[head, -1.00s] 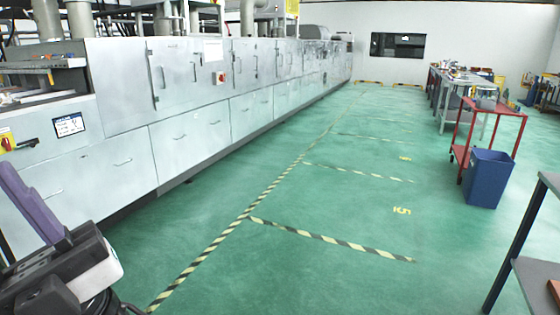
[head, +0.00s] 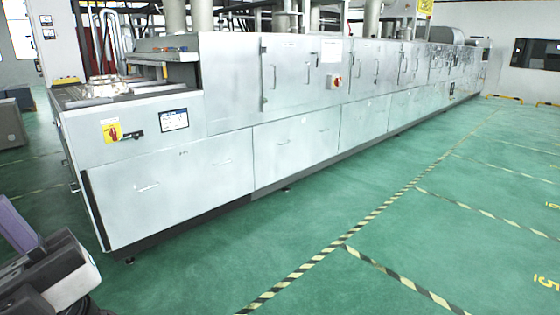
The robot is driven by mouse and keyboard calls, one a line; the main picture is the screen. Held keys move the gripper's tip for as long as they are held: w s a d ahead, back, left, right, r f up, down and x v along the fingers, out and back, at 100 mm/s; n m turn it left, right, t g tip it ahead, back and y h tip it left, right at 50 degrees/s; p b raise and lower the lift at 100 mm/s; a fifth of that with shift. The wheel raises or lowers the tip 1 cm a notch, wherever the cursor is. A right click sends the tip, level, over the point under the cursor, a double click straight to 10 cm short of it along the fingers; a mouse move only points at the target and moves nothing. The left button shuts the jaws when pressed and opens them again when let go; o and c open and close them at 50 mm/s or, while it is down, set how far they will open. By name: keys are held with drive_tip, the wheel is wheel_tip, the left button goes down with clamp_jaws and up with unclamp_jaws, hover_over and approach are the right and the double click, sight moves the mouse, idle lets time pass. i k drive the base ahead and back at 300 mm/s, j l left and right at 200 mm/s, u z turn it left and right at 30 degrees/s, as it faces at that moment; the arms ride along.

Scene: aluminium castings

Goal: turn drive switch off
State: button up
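A rotary switch with a red knob on a yellow plate (head: 112,131) sits on the near left end of the long silver machine (head: 270,150). A black handle (head: 134,135) is just right of it. The knob is too small to tell its setting. A second, smaller red switch (head: 335,82) is on a pale plate on an upper panel farther along. I cannot read which one is labelled drive. Part of my arm shows at the lower left, well short of the machine. My gripper's fingers are not in view.
A labelled display plate (head: 174,119) is right of the yellow plate. A metal casting (head: 102,86) lies on the machine's open left end. A grey box (head: 10,123) stands on the floor at far left. Green floor with striped tape (head: 345,243) in front is clear.

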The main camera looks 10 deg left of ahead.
sight(113, 133)
drive_tip(key=i+j+u, duration=0.2)
drive_tip(key=i+u, duration=0.75)
drive_tip(key=i+j+u, duration=0.4)
drive_tip(key=i+u, duration=0.45)
drive_tip(key=i, duration=0.9)
